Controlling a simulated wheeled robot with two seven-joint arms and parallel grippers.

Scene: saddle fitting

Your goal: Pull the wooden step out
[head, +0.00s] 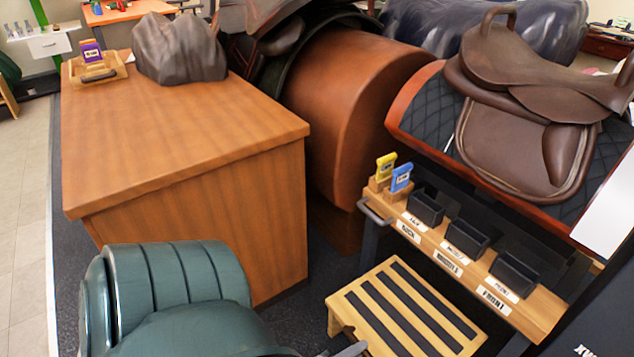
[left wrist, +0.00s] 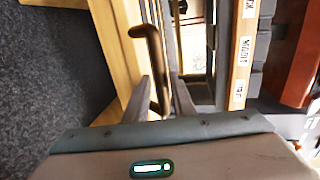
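The wooden step (head: 372,317), light wood with black grip strips on top, stands on the dark floor below the rack in the head view. Its pale wood edge (left wrist: 128,45) also shows in the left wrist view. A bronze bar handle (left wrist: 154,58) projects from that edge. My left gripper (left wrist: 162,92) is open, with its two fingers on either side of the handle's near end and gaps visible. In the head view only a bit of the left gripper (head: 350,351) shows, at the step's near side. My right gripper is in neither view.
A wooden rack shelf (head: 540,307) with black bins, labels and yellow and blue tags overhangs the step's right side. A brown saddle (head: 520,105) rests above it. A wooden desk (head: 180,120) stands left. Dark carpet (left wrist: 50,70) lies clear beside the step.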

